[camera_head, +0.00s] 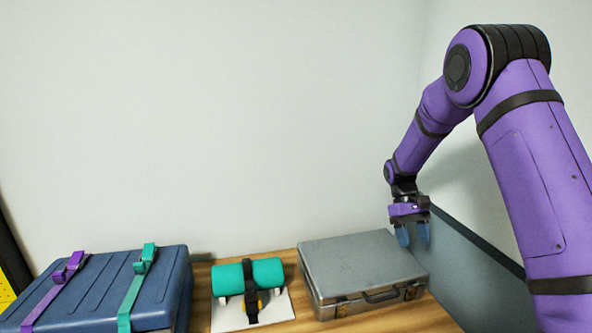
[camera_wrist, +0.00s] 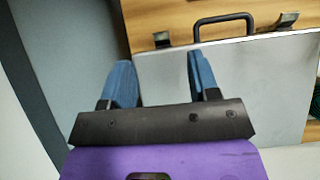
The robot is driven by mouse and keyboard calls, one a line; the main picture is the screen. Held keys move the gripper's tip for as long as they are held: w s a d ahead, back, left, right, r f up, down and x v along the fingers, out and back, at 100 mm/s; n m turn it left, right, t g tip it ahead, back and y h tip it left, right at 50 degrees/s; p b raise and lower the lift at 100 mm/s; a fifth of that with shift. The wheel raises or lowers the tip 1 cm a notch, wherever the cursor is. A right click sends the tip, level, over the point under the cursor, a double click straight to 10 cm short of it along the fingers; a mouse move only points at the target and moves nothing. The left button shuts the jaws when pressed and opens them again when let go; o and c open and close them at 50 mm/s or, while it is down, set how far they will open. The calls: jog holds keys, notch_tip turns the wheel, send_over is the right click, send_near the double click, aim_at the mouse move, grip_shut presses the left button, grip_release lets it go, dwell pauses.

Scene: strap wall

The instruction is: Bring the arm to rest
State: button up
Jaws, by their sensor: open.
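My gripper (camera_head: 412,236) hangs at the end of my purple arm, fingers pointing down, above the right back part of a grey metal case (camera_head: 350,262). Its two blue fingers are apart with nothing between them. In the wrist view my gripper (camera_wrist: 160,85) also shows open and empty, with the case's pale lid (camera_wrist: 240,85) below and to the right. My arm is bent, coming in from the right edge of the head view.
On the wooden table (camera_head: 285,322) stand a blue case (camera_head: 105,285) with purple and green straps and a teal roll (camera_head: 247,277) with a black strap on a white stand. A grey panel (camera_head: 475,270) borders the right side. The space above the table's left and middle is free.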

jog(key=s+a+r+m+t+y, duration=0.1)
jog(key=s+r+t, duration=0.2)
jog(key=s+r, duration=0.5)
jog(key=s+a+r+t, duration=0.1)
jog(key=s+r+t, duration=0.3)
jog(key=r, duration=0.8)
jog(key=s+a+r+t, duration=0.1)
jog(key=s+r+t, duration=0.1)
jog(key=s, duration=0.8)
jog(key=s+a+r+m+t, duration=0.1)
jog(key=s+r+t, duration=0.2)
jog(key=s, duration=0.7)
jog(key=shift+s+r, duration=0.15)
jog(key=shift+s, duration=0.1)
